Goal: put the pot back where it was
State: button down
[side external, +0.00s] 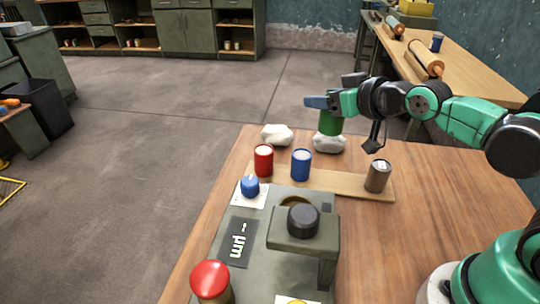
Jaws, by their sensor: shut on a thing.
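My gripper (330,103) is shut on a green pot (330,124) near the back of the wooden table. The top of the green pot is hidden by the fingers. The pot shows just above and in front of a white lump (328,144); I cannot tell whether they touch. A red pot (263,161) and a blue pot (301,165) stand upright on a wooden board (335,182), to the left of and nearer than the green pot. A grey-brown pot (377,177) stands at the board's right end.
A second white lump (277,134) lies at the table's back left. A grey-green machine (265,245) with a red knob (210,281), a blue knob (250,186) and a black round part (302,219) fills the front left. The board is bare between the blue and grey-brown pots.

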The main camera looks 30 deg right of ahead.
jog(key=shift+f, duration=0.15)
dwell(0.4)
jog(key=shift+a+f, duration=0.15)
jog(key=shift+f, duration=0.05)
jog(key=s+a+r+n+g+y, duration=0.3)
jog(key=a+r+n+g+y, duration=0.2)
jog(key=n, duration=0.4)
jog(key=s+a+r+n+g+y, duration=0.3)
jog(key=a+r+n+g+y, duration=0.2)
jog(key=a+n+g+y, duration=0.2)
jog(key=shift+s+r+n+g+y, duration=0.35)
jog(key=shift+n+g+y, duration=0.4)
jog(key=shift+n, duration=0.25)
notch_tip(320, 180, down, 20)
jog(key=shift+r, duration=0.2)
